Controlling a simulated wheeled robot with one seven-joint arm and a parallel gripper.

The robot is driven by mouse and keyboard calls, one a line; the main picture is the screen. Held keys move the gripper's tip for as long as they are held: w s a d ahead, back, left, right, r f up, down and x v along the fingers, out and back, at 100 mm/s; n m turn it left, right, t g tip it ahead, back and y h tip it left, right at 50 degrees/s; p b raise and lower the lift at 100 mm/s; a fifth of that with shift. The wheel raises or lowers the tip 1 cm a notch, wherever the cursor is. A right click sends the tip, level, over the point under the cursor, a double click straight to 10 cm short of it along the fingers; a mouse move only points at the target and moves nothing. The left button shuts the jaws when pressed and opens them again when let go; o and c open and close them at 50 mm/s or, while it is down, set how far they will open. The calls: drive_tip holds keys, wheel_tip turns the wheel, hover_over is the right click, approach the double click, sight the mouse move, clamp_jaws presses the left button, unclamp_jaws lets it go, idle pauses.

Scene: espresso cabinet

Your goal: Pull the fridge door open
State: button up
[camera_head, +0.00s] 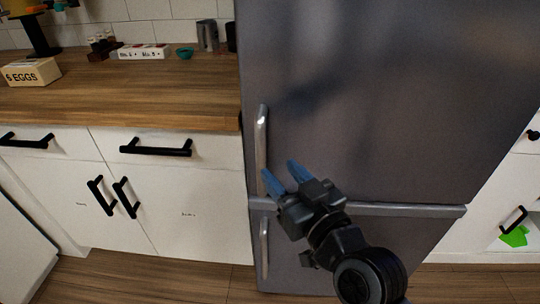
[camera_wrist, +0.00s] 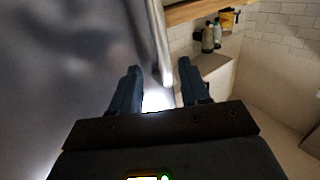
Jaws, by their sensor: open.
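The grey fridge (camera_head: 370,90) stands upright in the head view, with an upper door and a lower door that both look shut. The upper door's silver vertical handle (camera_head: 262,150) is at its left edge. My gripper (camera_head: 281,176) has blue fingers, is open, and is at the lower end of this handle. In the wrist view the handle (camera_wrist: 160,45) comes down between and beyond the two fingertips (camera_wrist: 160,68). I cannot tell whether a finger touches it. The lower door has its own short handle (camera_head: 264,245).
A wooden counter (camera_head: 130,100) with white drawers and black handles (camera_head: 156,148) stands left of the fridge. An egg box (camera_head: 32,73) and small items are on it. White cabinets (camera_head: 490,215) stand to the right. The wooden floor (camera_head: 150,280) in front is clear.

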sight(263, 152)
drive_tip(key=x, duration=0.8)
drive_tip(key=shift+w+a+r+p, duration=0.1)
drive_tip(key=shift+a+r+p, duration=0.15)
drive_tip(key=shift+r+p, duration=0.05)
drive_tip(key=shift+c, duration=0.4)
clamp_jaws()
